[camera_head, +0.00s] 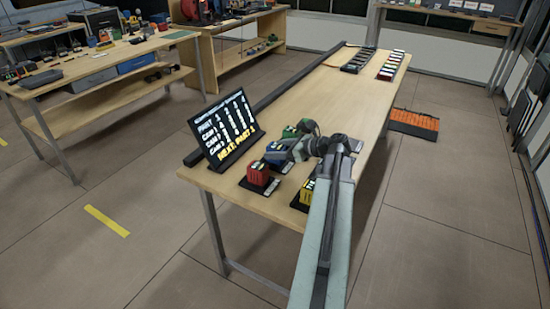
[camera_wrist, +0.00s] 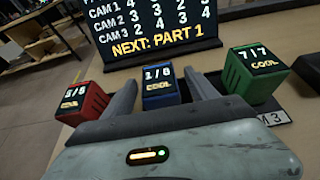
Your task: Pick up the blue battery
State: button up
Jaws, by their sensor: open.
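The blue battery (camera_wrist: 160,86) stands upright in the middle of the wrist view, its label reading "1/8 COOL". It also shows in the head view (camera_head: 275,153), partly hidden by my gripper. My gripper (camera_wrist: 158,80) is open, with one finger on each side of the blue battery in the picture. Gaps show between the battery and both fingers, and nothing is held. I cannot tell how far the fingertips reach along its sides. In the head view my gripper (camera_head: 290,152) is low over the table, right beside the battery.
A red battery (camera_wrist: 81,101) stands left of the blue one and a green battery (camera_wrist: 252,74) right. A yellow battery (camera_head: 307,193) stands nearer the table's front edge. A screen (camera_head: 225,137) reading "NEXT: PART 1" stands behind. The table's middle (camera_head: 330,95) is clear; trays lie at its far end.

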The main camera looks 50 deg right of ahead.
jog(key=shift+w+f, duration=0.3)
jog(key=shift+w, duration=0.1)
jog(key=shift+a+r, duration=0.1)
grip_shut()
jog(key=shift+r, duration=0.15)
